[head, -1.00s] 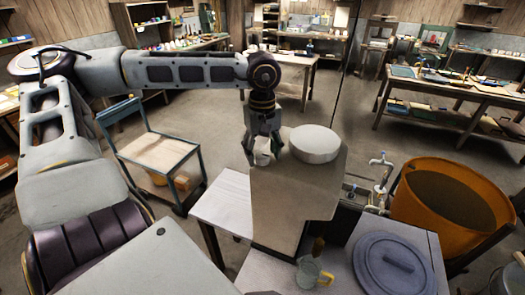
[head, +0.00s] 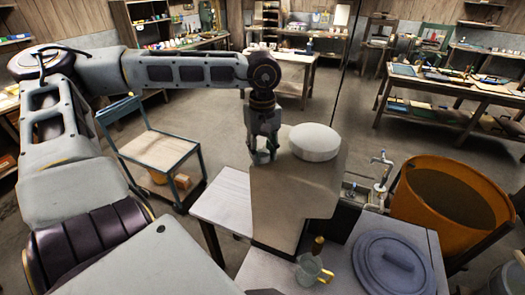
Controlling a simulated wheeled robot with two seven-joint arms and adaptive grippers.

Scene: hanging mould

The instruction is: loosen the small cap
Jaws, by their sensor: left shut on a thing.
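The pale beige mould (head: 290,195) hangs upright in the middle of the head view. A large round white cap (head: 314,141) sits on its top at the right. My left gripper (head: 263,155) points down at the top left of the mould, beside the large cap. Its fingers are shut around the small cap, which they mostly hide; I cannot tell how far it is turned. My right gripper is not in view.
A glass mug with a brush (head: 309,271) and a round grey lid (head: 394,262) are in front. An orange tub (head: 415,210) and a tap (head: 382,168) stand to the right. A blue-framed cart (head: 160,152) stands left, with open floor behind the mould.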

